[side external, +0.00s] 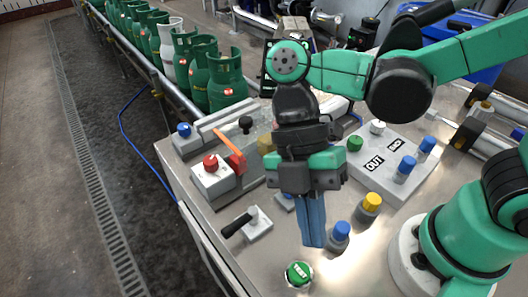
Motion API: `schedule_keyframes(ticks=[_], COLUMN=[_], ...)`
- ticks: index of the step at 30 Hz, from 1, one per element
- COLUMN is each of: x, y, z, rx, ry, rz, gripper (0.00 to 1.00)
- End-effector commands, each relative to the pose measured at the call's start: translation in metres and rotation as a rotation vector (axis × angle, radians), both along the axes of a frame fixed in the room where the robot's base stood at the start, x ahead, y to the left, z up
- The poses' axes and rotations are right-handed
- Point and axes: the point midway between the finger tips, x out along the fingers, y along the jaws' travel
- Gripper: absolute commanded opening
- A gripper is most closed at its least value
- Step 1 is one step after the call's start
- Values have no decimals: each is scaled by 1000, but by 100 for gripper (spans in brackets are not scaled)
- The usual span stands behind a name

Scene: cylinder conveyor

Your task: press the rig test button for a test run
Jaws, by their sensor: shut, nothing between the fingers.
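The green button (299,273), with white lettering that looks like "TEST", sits in a pale ring on the metal worktop near the bottom of the side external view. My gripper (313,243) points down with its blue fingers shut and nothing between them. In the picture the fingertips are just above and slightly right of the button, with a visible gap. I cannot tell their exact height over the worktop.
A blue-capped knob (340,232) and a yellow-capped knob (370,203) stand right of the fingers. A black-handled lever (240,222) is at left. Green cylinders (227,80) line the conveyor.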

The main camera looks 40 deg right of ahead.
Motion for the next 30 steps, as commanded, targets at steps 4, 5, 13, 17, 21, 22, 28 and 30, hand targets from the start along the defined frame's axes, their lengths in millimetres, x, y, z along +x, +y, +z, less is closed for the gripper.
schedule_keyframes(ticks=[4,5,13,17,21,22,28,30], x=[-1,-1,0,1,1,1,1,1], y=[0,0,0,0,0,0,0,0], z=[0,0,-6,-19,-40,-44,-70,-76], rx=[3,3,1,1,0,0,0,0], ry=[2,3,1,0,0,0,0,0], rz=[9,8,3,3,2,2,2,2], gripper=[0,0,0,0,0,0,0,0])
